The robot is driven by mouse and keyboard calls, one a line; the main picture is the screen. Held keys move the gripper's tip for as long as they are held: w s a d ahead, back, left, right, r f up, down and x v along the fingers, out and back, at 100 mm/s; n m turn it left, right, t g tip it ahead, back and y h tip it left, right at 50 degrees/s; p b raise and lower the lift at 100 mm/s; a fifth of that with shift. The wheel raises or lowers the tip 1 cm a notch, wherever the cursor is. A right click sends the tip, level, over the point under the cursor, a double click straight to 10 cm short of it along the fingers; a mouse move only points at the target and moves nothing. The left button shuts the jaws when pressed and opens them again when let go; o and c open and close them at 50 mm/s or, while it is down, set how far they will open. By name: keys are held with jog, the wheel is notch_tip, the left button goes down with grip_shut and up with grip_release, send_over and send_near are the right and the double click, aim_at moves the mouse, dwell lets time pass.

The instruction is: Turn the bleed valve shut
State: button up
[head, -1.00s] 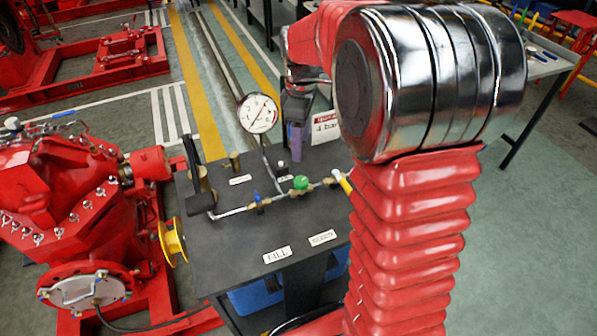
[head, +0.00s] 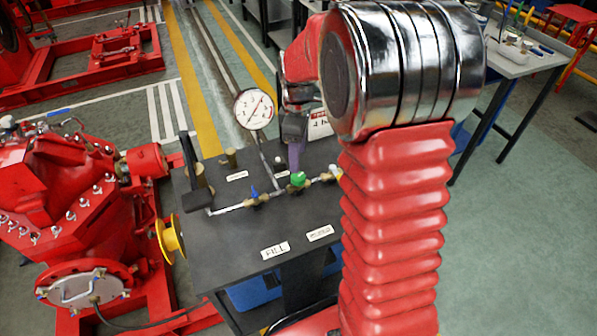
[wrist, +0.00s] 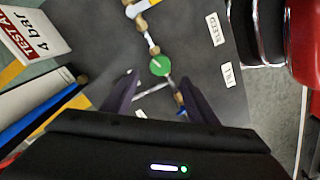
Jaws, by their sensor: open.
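A row of valves runs along a thin pipe on the dark bench top. The middle valve has a round green knob (head: 298,179), also in the wrist view (wrist: 160,66); it lines up with the BLEED label (wrist: 212,28). A blue-handled valve (head: 253,193) is to its left, lined up with the FILL label (head: 276,250). A yellow-handled valve (wrist: 137,10) is on the other side. My gripper (head: 295,166) points down over the green knob. Its purple fingers (wrist: 158,82) are open and empty, with the knob showing between and beyond their tips. I cannot tell any contact.
A pressure gauge (head: 254,109) stands behind the pipe, left of my gripper. A black upright lever (head: 188,165) is at the bench's left end. A "TEST AT 4 bar" sign (wrist: 25,35) stands behind the valves. A red pump (head: 70,200) is left of the bench.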

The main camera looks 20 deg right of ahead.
aim_at(298, 176)
notch_tip(298, 176, down, 8)
jog(key=shift+r, duration=0.1)
dwell(0.4)
